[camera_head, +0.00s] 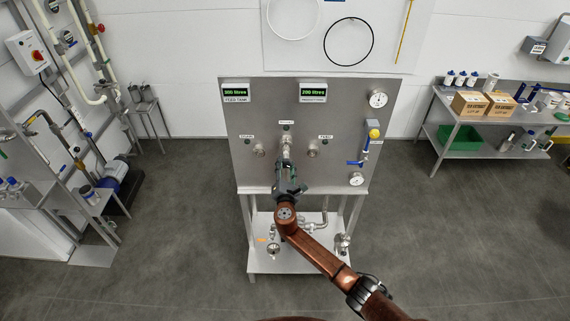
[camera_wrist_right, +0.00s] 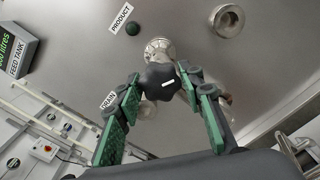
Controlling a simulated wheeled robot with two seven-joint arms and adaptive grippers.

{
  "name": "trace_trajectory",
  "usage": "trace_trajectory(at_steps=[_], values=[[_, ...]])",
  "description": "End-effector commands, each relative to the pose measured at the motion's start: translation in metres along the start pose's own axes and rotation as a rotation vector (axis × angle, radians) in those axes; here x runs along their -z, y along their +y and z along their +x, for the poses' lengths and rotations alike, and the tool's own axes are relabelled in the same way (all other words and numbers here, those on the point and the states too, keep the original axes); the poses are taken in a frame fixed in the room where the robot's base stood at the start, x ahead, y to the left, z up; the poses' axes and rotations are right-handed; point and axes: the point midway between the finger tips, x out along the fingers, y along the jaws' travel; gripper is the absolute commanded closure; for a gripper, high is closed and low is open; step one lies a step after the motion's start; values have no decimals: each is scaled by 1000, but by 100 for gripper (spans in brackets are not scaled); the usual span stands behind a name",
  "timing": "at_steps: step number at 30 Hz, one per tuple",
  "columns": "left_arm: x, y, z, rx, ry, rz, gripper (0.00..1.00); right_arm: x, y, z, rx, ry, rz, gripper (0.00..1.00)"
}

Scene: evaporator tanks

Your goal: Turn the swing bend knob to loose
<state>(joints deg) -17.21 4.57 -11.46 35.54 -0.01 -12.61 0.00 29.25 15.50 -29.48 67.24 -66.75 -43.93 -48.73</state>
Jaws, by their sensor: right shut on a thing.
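The swing bend knob (camera_wrist_right: 160,77) is dark and lobed with a short white mark, in the wrist view. It sits at the end of a metal pipe fitting (camera_wrist_right: 158,47) under the PRODUCT label (camera_wrist_right: 122,18). My right gripper (camera_wrist_right: 161,82) has its green-padded fingers on either side of the knob and is shut on it. In the head view my right gripper (camera_head: 287,172) is at the lower middle of the steel panel (camera_head: 262,115), over the swing bend (camera_head: 286,148), and hides the knob. My left gripper is not in view.
The panel carries two litre displays, FEED TANK (camera_head: 236,92) and another (camera_head: 313,92). Side ports (camera_head: 259,150) and (camera_head: 313,149) flank the swing bend. A blue-handled valve (camera_head: 361,161) and round gauges (camera_head: 378,98) are at right. Floor around the stand is clear.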

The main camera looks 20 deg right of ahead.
Motion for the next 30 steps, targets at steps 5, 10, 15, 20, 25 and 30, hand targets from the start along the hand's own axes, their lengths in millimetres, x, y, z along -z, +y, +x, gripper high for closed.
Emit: trace_trajectory(at_steps=[5,10,15,20,25,30], values=[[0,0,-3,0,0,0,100,2,0,0,-1,3,-40,89],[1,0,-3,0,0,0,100,2,0,-1,0,3,-52,89],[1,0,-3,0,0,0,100,2,-1,-1,0,3,-52,89],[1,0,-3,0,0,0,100,2,-1,-1,0,4,-51,64],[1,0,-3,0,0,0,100,2,-1,0,0,2,-50,52],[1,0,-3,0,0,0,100,1,0,0,0,1,-50,47]])
